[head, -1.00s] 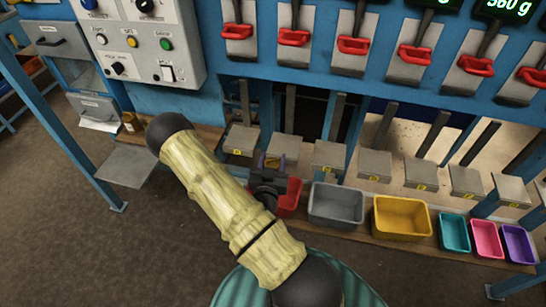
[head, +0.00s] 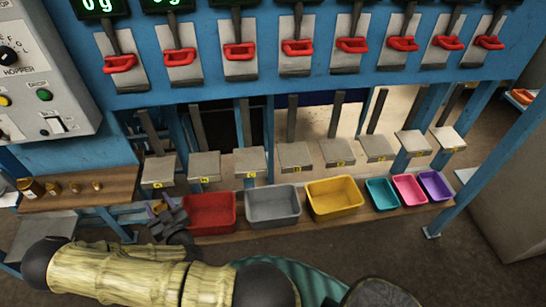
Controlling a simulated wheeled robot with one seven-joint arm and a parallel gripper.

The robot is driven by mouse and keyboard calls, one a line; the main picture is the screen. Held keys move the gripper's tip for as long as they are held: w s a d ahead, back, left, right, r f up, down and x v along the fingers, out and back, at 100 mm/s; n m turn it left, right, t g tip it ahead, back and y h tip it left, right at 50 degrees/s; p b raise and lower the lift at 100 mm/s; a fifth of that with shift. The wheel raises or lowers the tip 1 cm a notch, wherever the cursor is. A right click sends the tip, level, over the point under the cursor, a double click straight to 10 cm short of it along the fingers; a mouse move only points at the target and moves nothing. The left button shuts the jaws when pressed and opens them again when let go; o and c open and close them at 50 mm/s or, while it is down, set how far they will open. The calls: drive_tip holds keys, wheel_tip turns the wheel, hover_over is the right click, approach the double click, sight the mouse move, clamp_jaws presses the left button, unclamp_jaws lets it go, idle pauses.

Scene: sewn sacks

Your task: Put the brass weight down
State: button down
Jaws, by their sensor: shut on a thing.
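My gripper (head: 158,208) is at the lower left of the head view, in front of and below the leftmost weighing pan (head: 158,171) and just left of the red bin. Its fingers are shut on a small brass-coloured piece, the brass weight, which is mostly hidden between them. My arm covers part of the area below. Several other brass weights (head: 31,188) stand in a row on a wooden shelf (head: 105,190) to the left of my gripper.
A red bin (head: 232,218), a grey bin (head: 273,222), a yellow bin (head: 335,214) and small teal, pink and purple bins line a low wooden ledge. More pans stand behind them. Red-handled levers (head: 239,52) hang above. A grey control box (head: 45,75) is at upper left.

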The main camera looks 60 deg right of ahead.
drive_tip(key=w+a+f+n+y, duration=0.3)
drive_tip(key=a+y, duration=0.3)
drive_tip(key=a, duration=0.3)
drive_tip(key=shift+w+a+f+n+t, duration=0.25)
drive_tip(key=shift+n+t, duration=0.15)
drive_tip(key=shift+n, duration=0.1)
drive_tip(key=shift+f, duration=0.1)
